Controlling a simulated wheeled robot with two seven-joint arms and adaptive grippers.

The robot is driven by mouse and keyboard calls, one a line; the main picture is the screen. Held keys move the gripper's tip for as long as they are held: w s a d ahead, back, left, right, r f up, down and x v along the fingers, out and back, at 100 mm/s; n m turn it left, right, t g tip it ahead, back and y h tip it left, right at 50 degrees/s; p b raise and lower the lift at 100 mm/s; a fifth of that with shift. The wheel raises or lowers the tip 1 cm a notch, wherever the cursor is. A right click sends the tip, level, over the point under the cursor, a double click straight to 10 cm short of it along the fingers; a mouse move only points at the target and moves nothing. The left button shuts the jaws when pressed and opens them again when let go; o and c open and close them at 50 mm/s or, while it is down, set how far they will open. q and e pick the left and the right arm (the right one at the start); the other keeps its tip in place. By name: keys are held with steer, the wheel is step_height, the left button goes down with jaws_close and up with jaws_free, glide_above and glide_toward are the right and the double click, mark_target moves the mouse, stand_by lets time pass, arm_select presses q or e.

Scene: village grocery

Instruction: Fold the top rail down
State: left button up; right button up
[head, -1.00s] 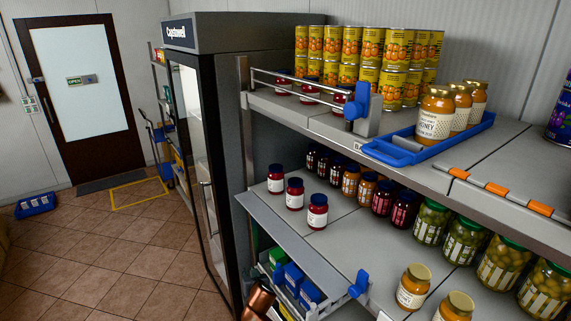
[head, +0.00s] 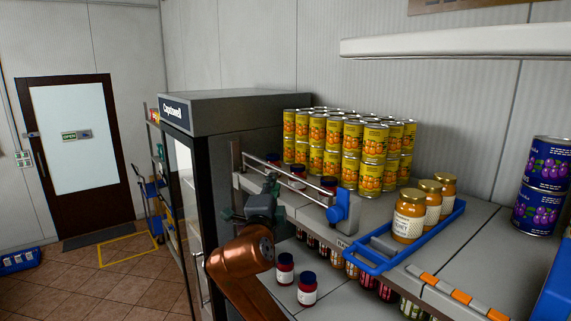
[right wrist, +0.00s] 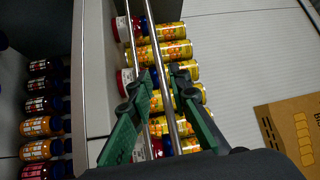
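The top rail (head: 300,178) is a pair of thin metal rods along the left part of the top shelf's front edge. It stands up, with a blue bracket (head: 342,208) at its right end. My right gripper (head: 268,182) is at the rail's left half, in front of jars and cans. In the right wrist view the rail (right wrist: 168,112) runs between the green fingers of my right gripper (right wrist: 160,82). The fingers are apart; I cannot tell whether they touch the rods. My left gripper is not in view.
Stacked yellow cans (head: 350,150) and a few red jars (head: 298,172) stand behind the rail. A blue tray (head: 368,262) with honey jars (head: 409,215) is to the right. Dark-lidded jars (head: 307,290) stand on the shelf below. A tall cooler (head: 215,115) is at the left.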

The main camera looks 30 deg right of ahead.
mark_target(279, 171)
steer(key=p+x, duration=0.3)
steer(key=x, duration=0.4)
steer(key=shift+w+d+f+p, duration=0.1)
steer(key=shift+w+p, duration=0.2)
steer(key=shift+c, duration=0.4)
jaws_close()
